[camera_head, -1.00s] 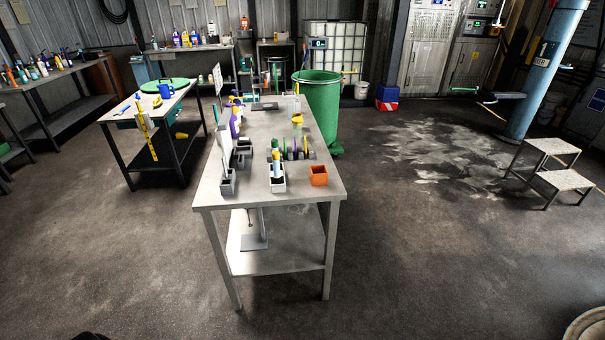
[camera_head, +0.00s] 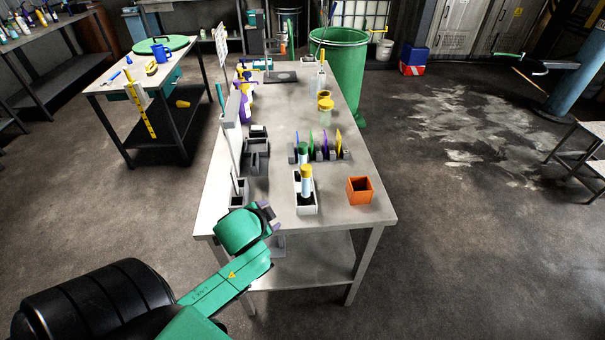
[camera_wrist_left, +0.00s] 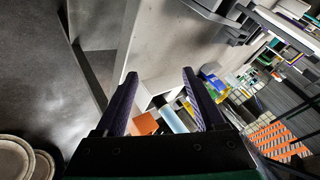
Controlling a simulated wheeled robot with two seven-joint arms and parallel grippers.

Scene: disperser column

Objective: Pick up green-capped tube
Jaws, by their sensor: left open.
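The green-capped tube (camera_head: 303,152) stands in a small white rack (camera_head: 306,209) on the metal table. A yellow-capped tube (camera_head: 306,182) stands in front of it and hides its lower part. My left gripper (camera_head: 268,213) is at the table's near edge, to the left of the rack and apart from it. In the left wrist view my left gripper (camera_wrist_left: 158,88) has its two fingers spread with nothing held between them. A pale blue tube (camera_wrist_left: 172,119) shows beyond the fingers there, but its cap is hard to tell. My right gripper is not in view.
An orange box (camera_head: 360,190) stands right of the rack. Several coloured plates in a holder (camera_head: 320,148) stand behind it. A grey tray (camera_head: 256,158) and an upright panel (camera_head: 232,134) line the left side. The table's (camera_head: 345,217) front right corner is clear.

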